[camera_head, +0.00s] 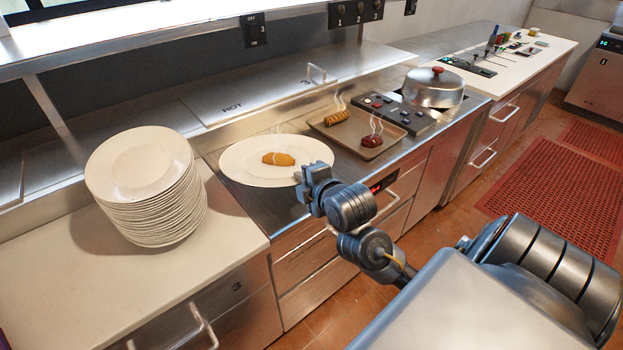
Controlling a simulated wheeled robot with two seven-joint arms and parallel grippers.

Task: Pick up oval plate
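A white oval plate (245,172) lies on the steel counter in the middle of the head view, with a steaming golden-brown food piece (278,159) on it. My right gripper (306,184) is at the plate's right front rim. It overlaps the rim in the view; I cannot tell whether its fingers touch or pinch it. The finger gap is too small to make out. My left gripper is not in view.
A tall stack of white plates (150,205) stands on the pale counter at left. A tray (372,150) with two steaming food pieces sits right of the plate, with a lidded pot (433,92) beyond. Drawer handles (483,158) stick out along the counter front.

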